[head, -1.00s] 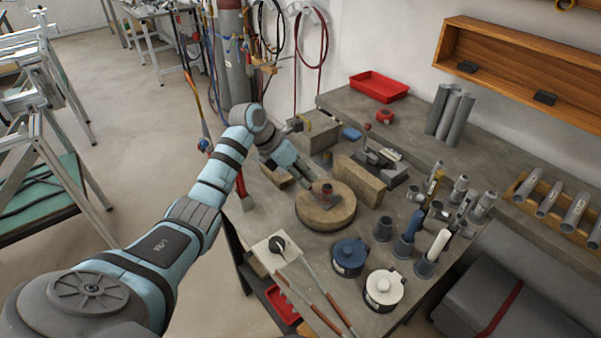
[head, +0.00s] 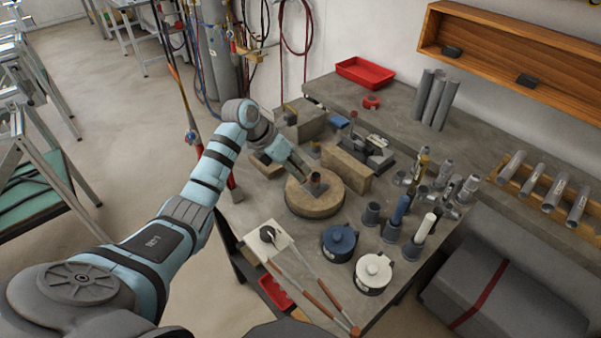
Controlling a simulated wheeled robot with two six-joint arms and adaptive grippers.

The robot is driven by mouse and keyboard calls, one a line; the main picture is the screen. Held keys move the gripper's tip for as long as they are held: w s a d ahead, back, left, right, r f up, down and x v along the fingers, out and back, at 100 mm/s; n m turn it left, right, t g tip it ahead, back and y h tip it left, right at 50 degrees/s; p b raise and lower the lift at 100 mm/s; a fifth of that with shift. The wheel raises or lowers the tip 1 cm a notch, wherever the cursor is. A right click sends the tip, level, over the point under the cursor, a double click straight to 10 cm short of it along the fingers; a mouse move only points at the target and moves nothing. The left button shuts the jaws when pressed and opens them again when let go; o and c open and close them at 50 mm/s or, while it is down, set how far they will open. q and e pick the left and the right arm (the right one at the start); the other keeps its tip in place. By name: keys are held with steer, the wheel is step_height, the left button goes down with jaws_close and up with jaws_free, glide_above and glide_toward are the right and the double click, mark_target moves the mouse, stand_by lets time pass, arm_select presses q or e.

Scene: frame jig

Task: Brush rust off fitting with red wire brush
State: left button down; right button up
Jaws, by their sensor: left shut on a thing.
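The rusty brown fitting (head: 315,184) stands on a round wooden block (head: 314,205) near the middle of the bench. My left gripper (head: 306,174) reaches it from the upper left and is shut on it, with the fingertips at its side. The fitting is small, and the fingers partly hide it. I cannot clearly make out a red wire brush; a small upright thing with a reddish top (head: 353,116) stands behind the block, too small to identify. My right gripper is not in view.
A tan rectangular block (head: 345,169) stands just behind the round one. A blue pot (head: 339,241), a white pot (head: 373,272) and several grey cups with tools crowd the right front. A red tray (head: 365,72) lies at the back.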

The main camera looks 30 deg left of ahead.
arm_select(q)
steer(key=shift+a, duration=0.35)
steer(key=shift+w+a+b, duration=0.25)
steer(key=shift+a+b, duration=0.45)
steer(key=shift+a, duration=0.3)
steer(key=shift+s+d+p, duration=0.15)
steer(key=shift+d+p, duration=0.3)
steer(key=shift+d, duration=0.1)
steer(key=shift+s+d+p, duration=0.15)
steer(key=shift+d+p, duration=0.25)
steer(key=shift+d, duration=0.1)
steer(key=shift+s+d+p, duration=0.15)
steer(key=shift+d+p, duration=0.2)
steer(key=shift+d, duration=0.3)
steer(key=shift+s+d+p, duration=0.15)
steer(key=shift+d+p, duration=0.15)
steer(key=shift+d, duration=0.3)
